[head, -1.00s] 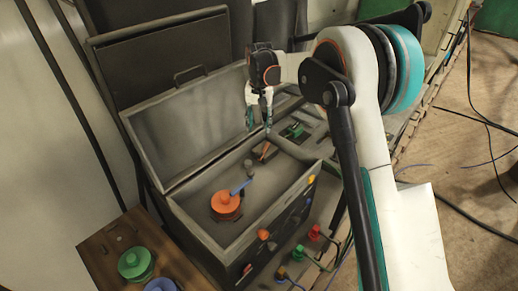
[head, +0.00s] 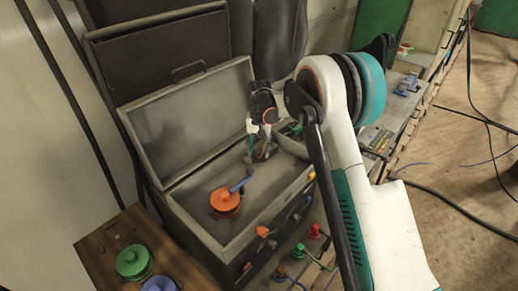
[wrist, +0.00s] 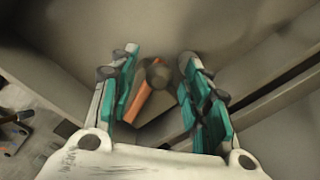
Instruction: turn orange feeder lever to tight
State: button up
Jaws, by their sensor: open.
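An orange lever (wrist: 146,104) with a round grey end (wrist: 158,75) lies between the fingers of my gripper (wrist: 158,88) in the wrist view. The fingers are open, one on each side, with a visible gap to the lever. In the head view my gripper (head: 260,154) points down into the far right part of the open grey box (head: 243,236) and mostly hides the lever. I cannot make out any tight mark.
An orange round piece with a blue handle (head: 225,201) stands in the box, nearer the camera. The raised lid (head: 190,125) is behind. Coloured knobs (head: 262,232) line the box front. A green round piece (head: 133,262) sits on a brown table at lower left.

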grip_shut()
